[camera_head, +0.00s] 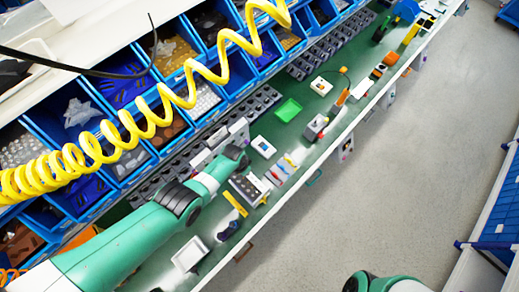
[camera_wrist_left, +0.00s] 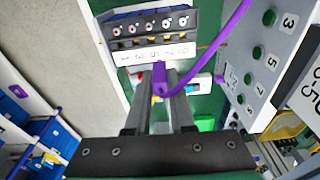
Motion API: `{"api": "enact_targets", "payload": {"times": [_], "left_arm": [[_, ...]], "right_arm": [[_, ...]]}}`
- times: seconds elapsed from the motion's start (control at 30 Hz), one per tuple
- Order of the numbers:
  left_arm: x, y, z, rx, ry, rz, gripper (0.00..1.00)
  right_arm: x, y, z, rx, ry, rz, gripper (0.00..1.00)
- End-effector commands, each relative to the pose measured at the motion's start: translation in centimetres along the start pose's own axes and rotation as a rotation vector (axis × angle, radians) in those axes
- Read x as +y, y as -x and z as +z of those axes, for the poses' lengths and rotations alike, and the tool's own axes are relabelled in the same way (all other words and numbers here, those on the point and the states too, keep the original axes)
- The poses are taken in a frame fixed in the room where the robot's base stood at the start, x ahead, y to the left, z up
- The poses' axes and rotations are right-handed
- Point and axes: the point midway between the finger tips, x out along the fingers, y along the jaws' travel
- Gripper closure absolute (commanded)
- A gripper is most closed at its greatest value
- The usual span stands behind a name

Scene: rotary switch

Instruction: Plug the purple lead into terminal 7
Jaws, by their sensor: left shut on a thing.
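A purple lead (camera_wrist_left: 215,48) shows in the left wrist view. Its plug end (camera_wrist_left: 159,80) sits between the fingers of my left gripper (camera_wrist_left: 160,88), which is shut on it. The cable rises from there to the upper right. A light panel (camera_wrist_left: 292,60) with green round terminals stands to the right, numbered 3, 5, 7 and apparently 9. Terminal 7 (camera_wrist_left: 248,79) is to the right of the plug, apart from it. In the head view my left arm reaches in over the green bench (camera_head: 213,241); its fingers are too small to make out. My right gripper is out of view.
A grey block (camera_wrist_left: 150,27) with a row of round sockets and a numbered strip lies ahead of the fingers. Blue parts bins (camera_head: 123,88) line the back of the bench. A yellow coiled hose (camera_head: 150,120) hangs across the head view. A green tray (camera_head: 288,110) lies on the bench.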

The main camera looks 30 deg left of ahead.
Motion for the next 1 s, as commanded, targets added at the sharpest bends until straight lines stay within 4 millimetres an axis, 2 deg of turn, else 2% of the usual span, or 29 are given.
{"api": "enact_targets", "payload": {"times": [0.1,0.47,0.9,1.0], "left_arm": [[-1.4,-0.1,0.7,-0.003,0.036,-0.003,1.00],[-1.4,-0.4,0.7,-0.003,0.036,-0.004,1.00],[-1.4,-5.5,1.3,-0.003,0.036,-0.004,1.00],[-1.4,-6.1,1.4,-0.003,0.036,-0.004,1.00]], "right_arm": [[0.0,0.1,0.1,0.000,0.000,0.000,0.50],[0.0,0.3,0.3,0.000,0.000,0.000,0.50],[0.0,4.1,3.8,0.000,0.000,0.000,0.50],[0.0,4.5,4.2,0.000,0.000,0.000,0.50]]}}
